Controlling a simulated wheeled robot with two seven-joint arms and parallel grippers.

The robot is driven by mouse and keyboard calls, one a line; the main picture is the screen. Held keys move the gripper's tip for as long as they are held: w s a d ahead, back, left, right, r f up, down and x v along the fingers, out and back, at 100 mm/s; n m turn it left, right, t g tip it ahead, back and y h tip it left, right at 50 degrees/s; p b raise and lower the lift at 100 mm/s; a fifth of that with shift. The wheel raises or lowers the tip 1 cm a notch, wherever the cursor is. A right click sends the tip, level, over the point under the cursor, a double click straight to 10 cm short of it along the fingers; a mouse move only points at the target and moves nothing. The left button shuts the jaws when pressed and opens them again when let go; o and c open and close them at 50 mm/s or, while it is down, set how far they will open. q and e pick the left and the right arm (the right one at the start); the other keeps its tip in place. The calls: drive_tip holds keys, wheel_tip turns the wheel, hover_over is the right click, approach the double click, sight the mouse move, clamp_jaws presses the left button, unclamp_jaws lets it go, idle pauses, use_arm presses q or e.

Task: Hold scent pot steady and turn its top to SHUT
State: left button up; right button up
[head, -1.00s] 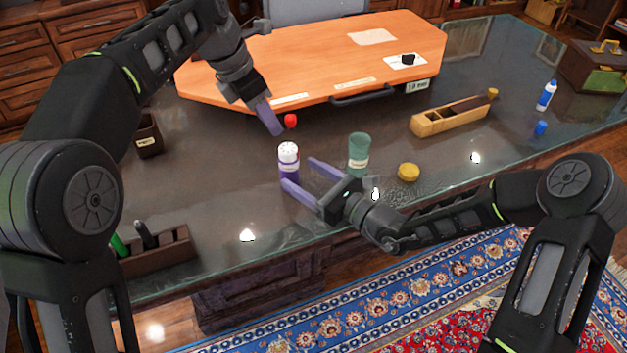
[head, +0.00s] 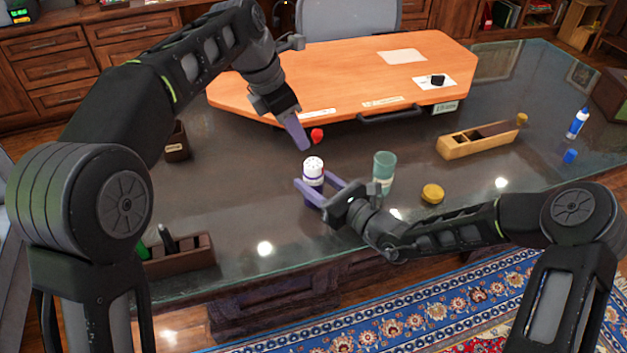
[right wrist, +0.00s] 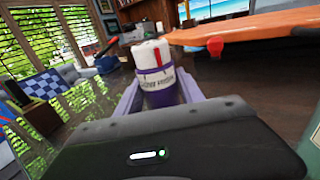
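The scent pot (head: 313,168) stands upright on the dark glass tabletop, with a white dotted top and a purple body. The right wrist view shows the pot (right wrist: 158,80) with a red mark on its white part and lettering too blurred to read. My right gripper (head: 316,184) is low at the pot, one purple finger on each side. It looks open, with a slim gap beside the pot in the right wrist view. My left gripper (head: 303,147) points down above and behind the pot, apart from it. Its fingers overlap from this angle, hiding their gap.
A green jar (head: 384,170) and a yellow lid (head: 432,194) stand right of the pot, near my right arm. A red round thing (head: 317,135) is beside my left fingertips, near the orange board (head: 340,75). A wooden box (head: 475,140) lies farther right.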

clamp_jaws()
use_arm(q)
drive_tip(key=shift+o, duration=1.3)
drive_tip(key=shift+f, duration=0.1)
drive_tip(key=shift+o, duration=0.6)
drive_tip(key=shift+f, duration=0.2)
drive_tip(key=shift+o, duration=0.7)
drive_tip(key=f+m+g+h, duration=0.1)
drive_tip(key=f+m+h, duration=0.1)
drive_tip(key=m, duration=0.1)
drive_tip(key=f+m+g+h, duration=0.1)
drive_tip(key=f+m+h, duration=0.1)
drive_tip(key=f+m, duration=0.1)
drive_tip(key=shift+s+a+f, duration=0.2)
drive_tip(key=shift+f, duration=0.1)
drive_tip(key=w+a+f+n+t+h, duration=0.1)
drive_tip(key=a+f+h, duration=0.3)
drive_tip(key=h, duration=0.6)
drive_tip(key=shift+w+a+f+n, duration=0.3)
drive_tip(key=shift+a, duration=0.15)
